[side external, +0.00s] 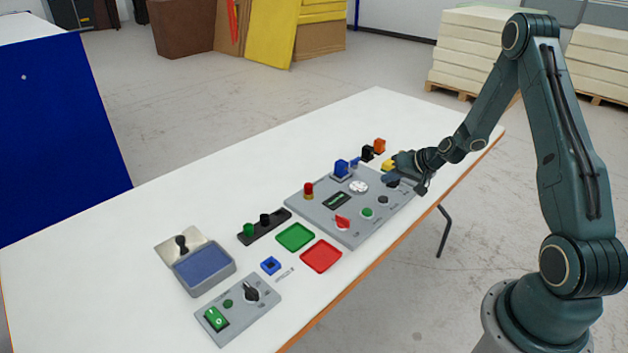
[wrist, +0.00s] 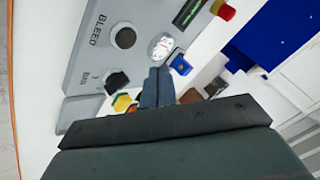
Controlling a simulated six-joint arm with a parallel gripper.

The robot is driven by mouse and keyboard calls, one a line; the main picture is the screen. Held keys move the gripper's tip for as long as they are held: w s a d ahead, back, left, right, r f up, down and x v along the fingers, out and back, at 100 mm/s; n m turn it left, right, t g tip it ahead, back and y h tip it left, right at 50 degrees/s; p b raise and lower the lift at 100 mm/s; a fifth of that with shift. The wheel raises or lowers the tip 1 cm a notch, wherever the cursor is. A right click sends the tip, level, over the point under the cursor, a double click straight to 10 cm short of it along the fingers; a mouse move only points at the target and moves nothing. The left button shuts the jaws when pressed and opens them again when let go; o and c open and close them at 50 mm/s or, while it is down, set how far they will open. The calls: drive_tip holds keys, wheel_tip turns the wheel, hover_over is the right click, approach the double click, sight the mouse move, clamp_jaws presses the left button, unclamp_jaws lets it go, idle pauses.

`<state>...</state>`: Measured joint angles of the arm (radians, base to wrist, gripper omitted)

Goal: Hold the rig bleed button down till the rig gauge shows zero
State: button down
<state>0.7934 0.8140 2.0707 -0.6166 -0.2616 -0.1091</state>
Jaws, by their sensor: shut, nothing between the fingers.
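The grey rig panel (side external: 325,220) lies on the white table. Its bleed button (wrist: 125,38) is a dark round cap beside the printed word BLEED in the wrist view; in the side view it appears as a dark button (side external: 383,200). The rig gauge (wrist: 161,46) is a white round dial, also seen in the side view (side external: 358,187); its reading is too small to tell. My gripper (wrist: 156,70) is shut and empty. In the side view my gripper (side external: 393,177) is at the panel's right end, apart from the bleed button.
A black knob (wrist: 117,80) is near my fingers. A blue block (side external: 341,168) stands behind the panel, with a red-topped button (side external: 308,190) at its left. Red (side external: 321,256) and green (side external: 295,237) trays and a smaller control box (side external: 238,310) lie further left.

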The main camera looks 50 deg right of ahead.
sight(387, 200)
drive_tip(key=shift+f, duration=2.1)
drive_tip(key=shift+f, duration=0.9)
idle(2.6)
drive_tip(key=shift+r, duration=0.15)
idle(0.3)
drive_tip(key=shift+r, duration=0.75)
drive_tip(key=shift+r, duration=2.5)
